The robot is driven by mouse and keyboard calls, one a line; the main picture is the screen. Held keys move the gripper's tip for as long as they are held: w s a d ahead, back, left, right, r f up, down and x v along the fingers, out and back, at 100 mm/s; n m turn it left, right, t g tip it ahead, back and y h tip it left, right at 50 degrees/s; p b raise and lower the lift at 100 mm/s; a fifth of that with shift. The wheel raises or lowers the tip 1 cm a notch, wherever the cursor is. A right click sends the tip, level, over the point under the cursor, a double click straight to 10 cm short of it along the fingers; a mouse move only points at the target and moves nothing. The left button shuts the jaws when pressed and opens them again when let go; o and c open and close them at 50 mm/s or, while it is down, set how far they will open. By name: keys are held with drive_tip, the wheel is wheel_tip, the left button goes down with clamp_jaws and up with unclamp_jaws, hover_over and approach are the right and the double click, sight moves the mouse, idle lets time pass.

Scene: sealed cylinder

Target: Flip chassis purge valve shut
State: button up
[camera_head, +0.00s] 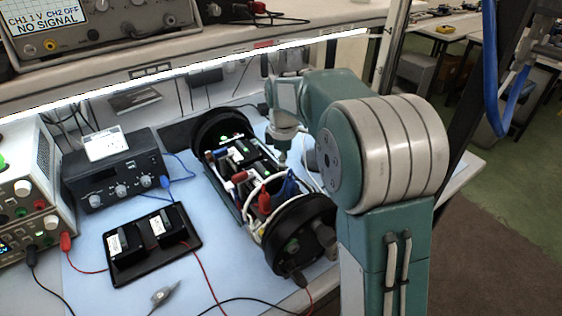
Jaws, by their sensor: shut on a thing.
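The chassis (238,190) is an open frame of electronics between two black round end caps, lying on the light blue bench mat. It carries a red lever-like part (240,177), another red part (264,201) and a blue part (291,184). I cannot tell which part is the purge valve. My gripper (283,160) points down at the right side of the chassis, near its middle. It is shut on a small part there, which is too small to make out. My arm hides some of the bench to the right of the chassis.
A black tray (188,256) with two black blocks lies left of the chassis, with red and black leads around it. A dark blue instrument box (113,172) and power supplies (30,193) stand further left. A shelf with a bright light strip (200,78) runs above the bench.

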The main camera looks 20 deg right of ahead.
drive_tip(key=shift+w+d+r+m, duration=0.1)
drive_tip(key=shift+r+m, duration=0.05)
drive_tip(key=shift+m, duration=0.35)
drive_tip(key=shift+w+r, duration=0.1)
drive_tip(key=shift+r, duration=0.05)
drive_tip(key=o, duration=1)
